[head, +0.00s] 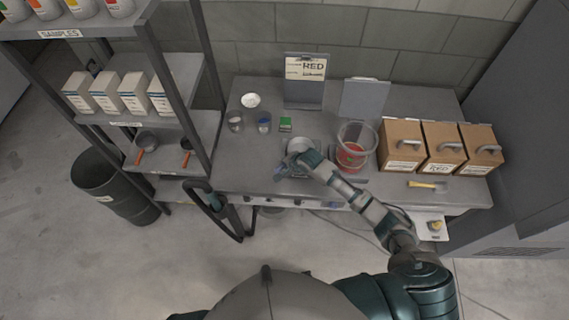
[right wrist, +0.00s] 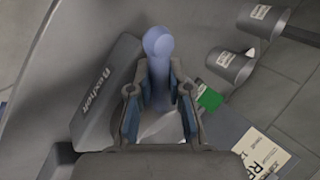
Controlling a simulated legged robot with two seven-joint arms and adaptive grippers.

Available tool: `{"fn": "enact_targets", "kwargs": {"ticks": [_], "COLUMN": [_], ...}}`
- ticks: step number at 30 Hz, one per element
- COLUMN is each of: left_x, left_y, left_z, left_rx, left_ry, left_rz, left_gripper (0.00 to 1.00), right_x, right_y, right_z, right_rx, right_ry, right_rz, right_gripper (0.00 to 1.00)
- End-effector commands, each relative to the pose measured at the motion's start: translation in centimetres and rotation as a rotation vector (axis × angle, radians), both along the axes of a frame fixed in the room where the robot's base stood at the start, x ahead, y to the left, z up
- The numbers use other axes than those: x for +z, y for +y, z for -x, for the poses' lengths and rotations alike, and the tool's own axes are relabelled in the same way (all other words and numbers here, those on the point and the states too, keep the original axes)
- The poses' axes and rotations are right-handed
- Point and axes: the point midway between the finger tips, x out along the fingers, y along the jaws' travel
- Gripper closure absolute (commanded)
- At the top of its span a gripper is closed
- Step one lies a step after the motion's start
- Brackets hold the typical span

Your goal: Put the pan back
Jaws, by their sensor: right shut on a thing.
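My right gripper (head: 290,166) is over the bench at a grey scale, and its fingers also show in the right wrist view (right wrist: 160,105). It is shut on a bluish rounded thing (right wrist: 158,45) with a narrow neck, which points away from the wrist. I cannot tell whether this is a pan. A pale round dish (head: 299,146) shows right behind the gripper, at the scale. The scale's lettered body (right wrist: 107,92) lies left of the fingers in the wrist view. Two pans with orange handles (head: 147,140) (head: 187,146) lie on the lower shelf.
A clear bucket (head: 355,148) and several cardboard boxes (head: 401,147) stand right. A RED sign (head: 305,72) stands behind. A dark bin (head: 112,185) is on the floor.

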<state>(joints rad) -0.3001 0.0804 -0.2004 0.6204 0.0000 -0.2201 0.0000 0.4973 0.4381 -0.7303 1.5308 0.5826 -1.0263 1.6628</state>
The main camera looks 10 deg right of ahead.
Motion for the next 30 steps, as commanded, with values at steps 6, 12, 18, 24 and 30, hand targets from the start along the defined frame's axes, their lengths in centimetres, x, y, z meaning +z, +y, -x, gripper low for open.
{"fn": "enact_targets", "kwargs": {"ticks": [6,12,18,24,30], "left_x": [0.0,0.0,0.0,0.0,0.0], "left_y": [0.0,0.0,0.1,0.1,0.0], "left_z": [0.0,0.0,0.1,0.1,0.1], "left_rx": [0.0,0.001,0.001,0.001,0.001], "left_ry": [0.0,0.0,0.001,0.0,-0.001], "left_rz": [0.0,0.0,-0.001,-0.001,0.0], "left_gripper": [0.6,0.6,0.6,0.6,0.6], "right_x": [-0.2,-0.2,-0.2,1.6,5.3], "right_y": [0.2,0.1,0.1,-0.6,-2.0], "right_z": [0.2,0.2,0.2,1.2,3.5], "right_rx": [0.003,0.002,0.001,0.002,0.003], "right_ry": [0.006,0.005,0.006,0.004,0.003], "right_rz": [-0.001,-0.001,0.0,-0.001,-0.001], "right_gripper": [0.8,0.53,0.53,0.53,0.53]}}
